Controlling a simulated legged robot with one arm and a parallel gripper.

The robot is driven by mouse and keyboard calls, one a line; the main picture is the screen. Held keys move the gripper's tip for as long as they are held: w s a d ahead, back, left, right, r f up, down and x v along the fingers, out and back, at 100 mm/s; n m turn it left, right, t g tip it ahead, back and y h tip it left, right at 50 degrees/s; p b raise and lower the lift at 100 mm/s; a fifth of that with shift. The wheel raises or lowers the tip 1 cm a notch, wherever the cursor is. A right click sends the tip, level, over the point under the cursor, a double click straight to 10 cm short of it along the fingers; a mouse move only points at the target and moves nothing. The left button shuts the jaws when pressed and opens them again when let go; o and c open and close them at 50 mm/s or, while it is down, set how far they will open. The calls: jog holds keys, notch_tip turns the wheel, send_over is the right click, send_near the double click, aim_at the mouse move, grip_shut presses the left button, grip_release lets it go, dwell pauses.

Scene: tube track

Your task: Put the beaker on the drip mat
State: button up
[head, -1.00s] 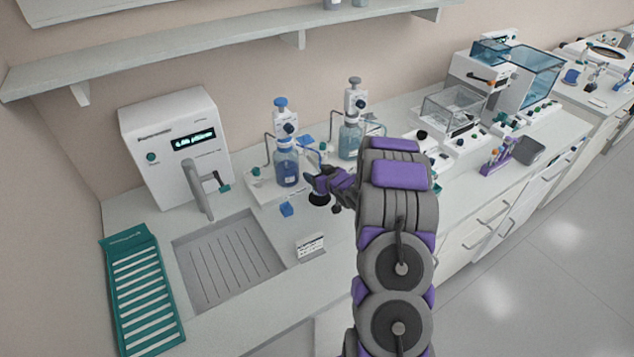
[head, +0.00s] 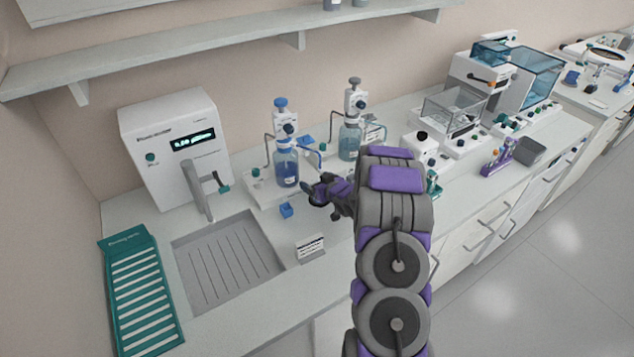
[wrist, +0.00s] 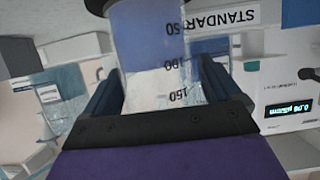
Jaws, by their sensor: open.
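The beaker (wrist: 148,70) is a clear vessel with dark graduation marks, upside down in the wrist view. It stands between the two fingers of my open gripper (wrist: 158,78). Whether a finger touches it cannot be told. In the head view my gripper (head: 322,190) is over the counter, in front of the blue bottle, and I cannot make out the beaker there. The teal slatted mat (head: 127,240), which looks like the drip mat, lies at the far left of the counter, left of the sink. It is bare.
The grey sink (head: 225,262) lies between the mat and my gripper. A white water unit (head: 170,130) with a spout stands behind it. Two dispenser bottles (head: 286,168) (head: 349,140) stand at the back. A small label card (head: 310,247) is at the front.

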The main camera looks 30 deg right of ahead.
jog(key=p+v, duration=0.1)
jog(key=v, duration=1.1)
jog(key=s+a+r+g+h, duration=0.3)
jog(key=s+a+r+g, duration=0.5)
jog(key=s+a+r, duration=0.3)
jog(key=s+a+r+g+y, duration=0.1)
jog(key=s+a+r+g, duration=0.1)
jog(key=s+a, duration=0.4)
jog(key=s+a+r+g+y, duration=0.1)
jog(key=s+a, duration=0.5)
jog(key=s, duration=0.6)
jog(key=s+a+r+g+y, duration=0.1)
jog(key=s+a+r+g, duration=0.3)
jog(key=s, duration=0.6)
jog(key=a, duration=0.2)
jog(key=shift+a+r, duration=0.3)
jog(key=shift+s, duration=0.1)
jog(key=shift+f+b, duration=0.85)
jog(key=shift+f, duration=0.1)
